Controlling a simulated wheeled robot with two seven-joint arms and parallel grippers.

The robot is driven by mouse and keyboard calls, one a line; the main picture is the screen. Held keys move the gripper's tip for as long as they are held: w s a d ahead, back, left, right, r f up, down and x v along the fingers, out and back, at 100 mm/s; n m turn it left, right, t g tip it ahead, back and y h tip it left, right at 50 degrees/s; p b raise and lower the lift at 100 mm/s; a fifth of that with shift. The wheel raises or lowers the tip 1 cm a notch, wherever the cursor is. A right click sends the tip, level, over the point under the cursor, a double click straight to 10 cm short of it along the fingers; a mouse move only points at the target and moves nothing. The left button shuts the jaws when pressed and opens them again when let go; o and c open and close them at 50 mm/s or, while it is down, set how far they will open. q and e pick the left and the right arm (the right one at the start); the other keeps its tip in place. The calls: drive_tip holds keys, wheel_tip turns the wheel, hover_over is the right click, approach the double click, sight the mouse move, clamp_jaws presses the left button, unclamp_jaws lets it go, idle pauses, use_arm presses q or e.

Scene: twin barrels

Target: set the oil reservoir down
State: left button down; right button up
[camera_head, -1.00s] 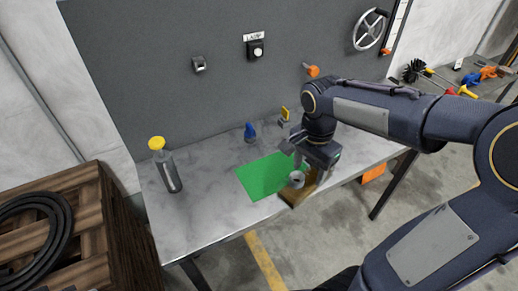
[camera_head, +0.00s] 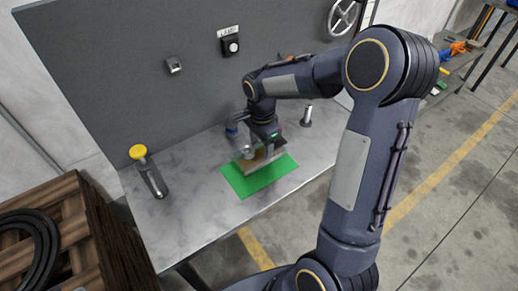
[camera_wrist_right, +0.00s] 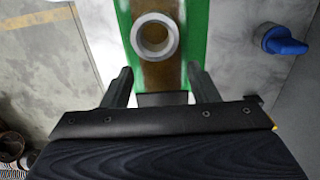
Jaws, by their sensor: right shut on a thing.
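The oil reservoir appears to be the brown, block-like body (camera_head: 264,158) with a grey ring-shaped neck (camera_head: 246,152). My right gripper (camera_head: 262,148) is shut on it, over the green mat (camera_head: 255,186) on the bench. In the right wrist view the brown body (camera_wrist_right: 160,75) lies between the fingers of the right gripper (camera_wrist_right: 160,88), with the round open neck (camera_wrist_right: 154,37) facing the camera and green mat (camera_wrist_right: 196,30) on both sides. I cannot tell whether its underside touches the mat. My left gripper is out of view.
A blue-topped part (camera_head: 231,130) is just behind the mat; a metal post (camera_head: 306,118) stands to the right. The grey bench top (camera_head: 205,205) is clear in front. A wooden crate (camera_head: 85,215) is at left.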

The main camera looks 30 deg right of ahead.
sight(259, 147)
drive_tip(key=shift+w+f, duration=0.2)
drive_tip(key=shift+f, duration=0.05)
drive_tip(key=shift+w+a+f, duration=0.1)
drive_tip(key=shift+f, duration=0.8)
drive_tip(key=shift+w+a+f, duration=0.1)
drive_tip(key=shift+f, duration=0.75)
drive_tip(key=shift+f, duration=0.25)
drive_tip(key=o, duration=1.2)
drive_tip(key=shift+r, duration=0.1)
